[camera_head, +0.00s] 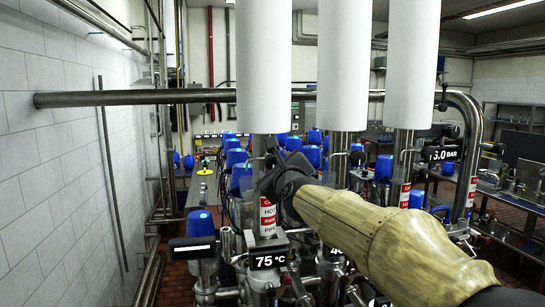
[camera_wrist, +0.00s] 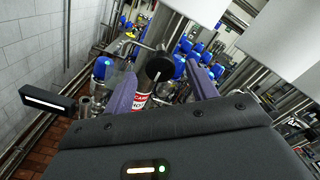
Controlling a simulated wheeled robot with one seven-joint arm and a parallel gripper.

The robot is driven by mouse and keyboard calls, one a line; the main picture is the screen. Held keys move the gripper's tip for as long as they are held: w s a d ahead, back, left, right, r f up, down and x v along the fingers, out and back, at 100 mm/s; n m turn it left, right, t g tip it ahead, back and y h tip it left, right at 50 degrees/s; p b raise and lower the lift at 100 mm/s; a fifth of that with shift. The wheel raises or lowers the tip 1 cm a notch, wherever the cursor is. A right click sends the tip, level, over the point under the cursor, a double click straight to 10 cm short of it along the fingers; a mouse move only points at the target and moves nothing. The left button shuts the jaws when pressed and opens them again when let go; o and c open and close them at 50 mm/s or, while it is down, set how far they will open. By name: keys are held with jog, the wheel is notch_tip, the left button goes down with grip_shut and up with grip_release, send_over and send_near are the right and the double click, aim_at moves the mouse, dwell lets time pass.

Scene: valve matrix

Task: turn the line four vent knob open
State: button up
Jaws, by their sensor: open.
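In the wrist view a round black knob (camera_wrist: 160,66) on a thin metal stem sits in front of a steel pipe. My gripper (camera_wrist: 161,72) is open, with one purple finger on each side of the knob. I cannot tell whether either finger touches it. No line number is readable on the knob. In the head view my dark gripper (camera_head: 268,178) is in front of the leftmost upright pipe, above its red and white hot-pipe label (camera_head: 268,215). There the gripper hides the knob.
Three thick white pipe sleeves (camera_head: 263,65) hang above the gripper. A "75 °C" display (camera_head: 269,261) stands below it, and a blue-capped valve (camera_head: 200,224) is to the left. A "6.0 BAR" display (camera_head: 441,154) is at the right. A tiled wall (camera_head: 50,160) bounds the left.

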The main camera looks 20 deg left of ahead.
aim_at(273, 164)
jog(key=p+x, duration=0.1)
jog(key=x, duration=0.3)
jog(key=shift+p, duration=0.3)
jog(key=c, duration=1)
